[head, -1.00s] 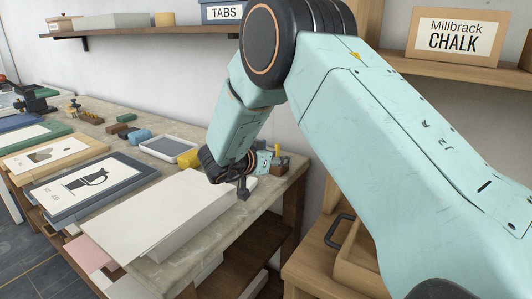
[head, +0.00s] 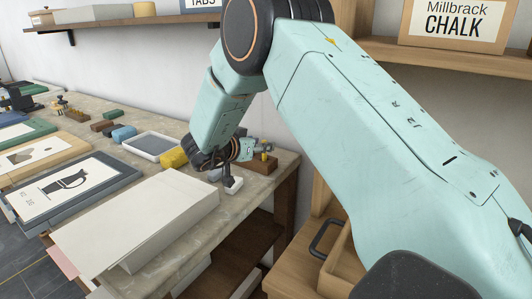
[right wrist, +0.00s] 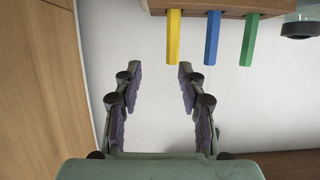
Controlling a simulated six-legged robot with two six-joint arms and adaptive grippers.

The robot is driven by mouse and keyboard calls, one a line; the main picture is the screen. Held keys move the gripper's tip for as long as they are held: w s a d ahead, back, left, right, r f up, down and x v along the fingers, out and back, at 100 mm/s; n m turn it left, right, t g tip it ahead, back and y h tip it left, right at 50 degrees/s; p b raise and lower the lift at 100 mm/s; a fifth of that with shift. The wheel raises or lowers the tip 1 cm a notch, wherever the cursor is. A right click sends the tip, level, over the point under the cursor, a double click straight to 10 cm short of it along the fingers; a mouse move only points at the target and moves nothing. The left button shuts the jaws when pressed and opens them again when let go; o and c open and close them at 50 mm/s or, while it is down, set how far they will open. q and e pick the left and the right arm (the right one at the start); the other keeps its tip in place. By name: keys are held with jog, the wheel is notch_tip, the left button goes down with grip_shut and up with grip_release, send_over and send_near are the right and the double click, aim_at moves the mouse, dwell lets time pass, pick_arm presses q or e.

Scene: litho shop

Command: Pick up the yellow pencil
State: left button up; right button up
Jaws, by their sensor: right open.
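In the right wrist view the yellow pencil (right wrist: 174,38) sticks out of a wooden block (right wrist: 222,7), with a blue pencil (right wrist: 212,38) and a green pencil (right wrist: 249,40) to its right. My right gripper (right wrist: 158,72) is open and empty. Its fingers point toward the block, and the yellow pencil's tip lies a little ahead, nearer the right finger. In the head view the right gripper (head: 222,162) is low over the far right end of the worktable, beside the small wooden block (head: 260,163). The pencils are too small to tell apart there. My left gripper is out of view.
A white stack of paper (head: 140,225) lies left of the gripper. A small white object (head: 233,186) lies under the gripper. A wooden shelf (head: 440,62) runs at right.

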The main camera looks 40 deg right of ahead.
aim_at(265, 141)
jog(key=shift+w+d+f+b, duration=0.2)
jog(key=shift+w+d+f, duration=0.2)
jog(key=shift+w, duration=0.2)
jog(key=shift+w+d+f+b, duration=0.2)
jog(key=shift+w+d+f, duration=0.1)
jog(key=shift+w+f, duration=0.25)
jog(key=shift+d+f, duration=0.15)
jog(key=shift+d, duration=1.3)
jog(key=shift+w+a+f, duration=0.1)
jog(key=shift+w+f, duration=0.1)
jog(key=shift+w, duration=0.3)
jog(key=shift+s+r, duration=0.15)
jog(key=shift+s, duration=0.15)
jog(key=c, duration=0.4)
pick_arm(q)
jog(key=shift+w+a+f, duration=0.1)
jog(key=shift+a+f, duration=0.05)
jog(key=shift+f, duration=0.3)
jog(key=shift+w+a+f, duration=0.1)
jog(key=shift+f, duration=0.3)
pick_arm(e)
jog(key=shift+w, duration=0.15)
grip_shut()
